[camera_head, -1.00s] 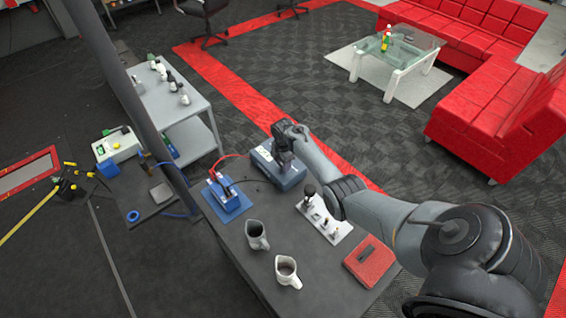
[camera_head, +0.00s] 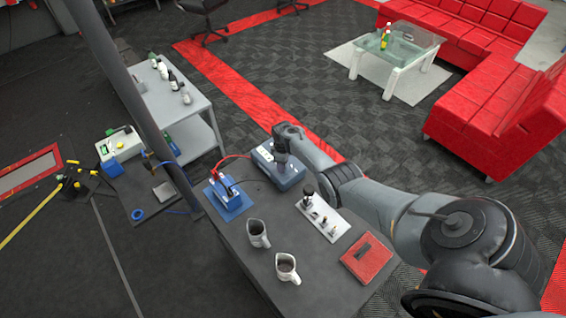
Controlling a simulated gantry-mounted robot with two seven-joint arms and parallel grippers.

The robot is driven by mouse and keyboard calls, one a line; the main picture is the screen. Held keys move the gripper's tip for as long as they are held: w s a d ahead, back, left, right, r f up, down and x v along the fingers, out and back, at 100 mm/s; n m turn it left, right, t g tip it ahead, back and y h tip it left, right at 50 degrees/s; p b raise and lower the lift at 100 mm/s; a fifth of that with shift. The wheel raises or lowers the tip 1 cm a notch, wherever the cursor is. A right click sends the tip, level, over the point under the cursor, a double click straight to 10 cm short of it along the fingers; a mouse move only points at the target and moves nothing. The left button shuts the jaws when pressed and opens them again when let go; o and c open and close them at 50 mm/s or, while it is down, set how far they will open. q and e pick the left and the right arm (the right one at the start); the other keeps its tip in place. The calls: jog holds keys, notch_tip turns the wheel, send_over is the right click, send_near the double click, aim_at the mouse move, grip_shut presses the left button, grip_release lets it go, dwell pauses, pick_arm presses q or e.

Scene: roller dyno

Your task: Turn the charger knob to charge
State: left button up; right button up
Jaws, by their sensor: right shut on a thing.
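The charger (camera_head: 278,176) is a blue-grey box with a light top, near the far end of the dark workbench. My right gripper (camera_head: 281,158) is at the charger's top, pointing down, with my arm reaching in from the right. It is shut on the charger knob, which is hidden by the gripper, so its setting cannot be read. A red cable (camera_head: 227,158) runs from the charger side to a blue battery-like unit (camera_head: 229,196) on a blue mat to the left. My left gripper is not in view.
On the workbench (camera_head: 245,262) stand two mugs (camera_head: 258,234) (camera_head: 287,268), a white panel (camera_head: 323,217) with dark-topped parts, and a red book-like object (camera_head: 366,258). A grey column crosses the left side. A grey table (camera_head: 180,107) with bottles stands behind.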

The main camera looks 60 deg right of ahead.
jog(key=m, duration=0.5)
jog(key=shift+m+p, duration=0.3)
jog(key=shift+m, duration=2.3)
jog(key=shift+f, duration=0.1)
jog(key=o, duration=1.1)
jog(key=shift+c, duration=0.2)
